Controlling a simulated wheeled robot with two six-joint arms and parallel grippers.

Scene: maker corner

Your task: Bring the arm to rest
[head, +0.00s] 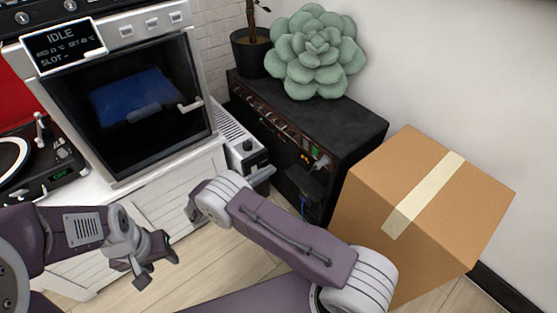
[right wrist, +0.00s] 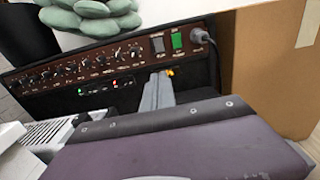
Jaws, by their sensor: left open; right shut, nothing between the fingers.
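My left gripper (head: 158,267) is at the lower left of the head view, open and empty, in front of the white cabinet. My right arm (head: 290,235) reaches in from the bottom and is bent, its upper link lying across the middle. In the right wrist view my right gripper (right wrist: 158,92) shows as grey fingers close together with nothing between them, in front of the black amplifier (right wrist: 110,80). My purple arm housing fills the lower part of that view. In the head view the right fingers are hard to make out.
The amplifier (head: 330,130) carries a green succulent (head: 315,55). A taped cardboard box (head: 400,200) stands right of my right arm. A printer with a dark window (head: 110,95) reads IDLE on its display (head: 65,45). A turntable (head: 50,160) is at left. Wooden floor shows between.

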